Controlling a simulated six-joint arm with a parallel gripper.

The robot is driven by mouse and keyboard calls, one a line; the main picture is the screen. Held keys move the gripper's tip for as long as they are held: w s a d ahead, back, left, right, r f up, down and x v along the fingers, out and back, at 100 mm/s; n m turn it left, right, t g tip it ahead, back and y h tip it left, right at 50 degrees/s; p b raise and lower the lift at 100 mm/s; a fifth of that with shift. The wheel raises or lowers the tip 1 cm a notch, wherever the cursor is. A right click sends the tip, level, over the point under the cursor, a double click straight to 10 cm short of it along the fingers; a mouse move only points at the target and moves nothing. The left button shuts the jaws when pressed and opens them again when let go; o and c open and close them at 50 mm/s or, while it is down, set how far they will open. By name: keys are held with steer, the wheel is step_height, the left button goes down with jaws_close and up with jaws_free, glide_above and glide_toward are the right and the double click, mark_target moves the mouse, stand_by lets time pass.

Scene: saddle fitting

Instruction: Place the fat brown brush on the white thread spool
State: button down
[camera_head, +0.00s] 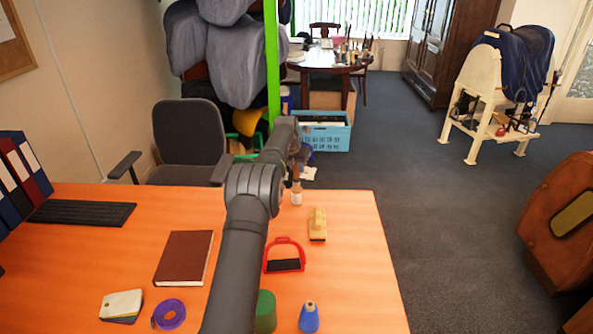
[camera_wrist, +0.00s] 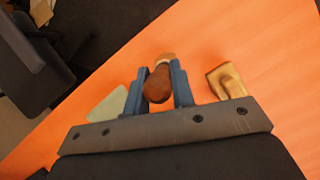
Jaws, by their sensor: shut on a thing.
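My gripper (camera_wrist: 158,92) is shut on the fat brown brush (camera_wrist: 157,84), whose rounded brown end shows between the two blue-grey fingers in the wrist view. A lighter tan part shows just beyond it. In the head view the brush (camera_head: 297,173) is a narrow upright brown shape beside the end of my arm. The white thread spool (camera_head: 297,198) stands on the orange table near its far edge, directly below the brush in the picture. I cannot tell whether brush and spool touch. I cannot make out the spool for certain in the wrist view.
A yellow-tan block-like brush (camera_head: 318,225) lies just right of the spool and also shows in the wrist view (camera_wrist: 228,82). A red stirrup (camera_head: 284,257), a green object (camera_head: 265,312) and a blue cone spool (camera_head: 309,318) are nearer. A brown book (camera_head: 184,258) lies left.

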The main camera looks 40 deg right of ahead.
steer(key=shift+f, duration=0.75)
steer(key=shift+f, duration=0.1)
steer(key=c, duration=1.2)
jaws_free()
steer(key=shift+c, duration=0.2)
steer(key=v, duration=1.2)
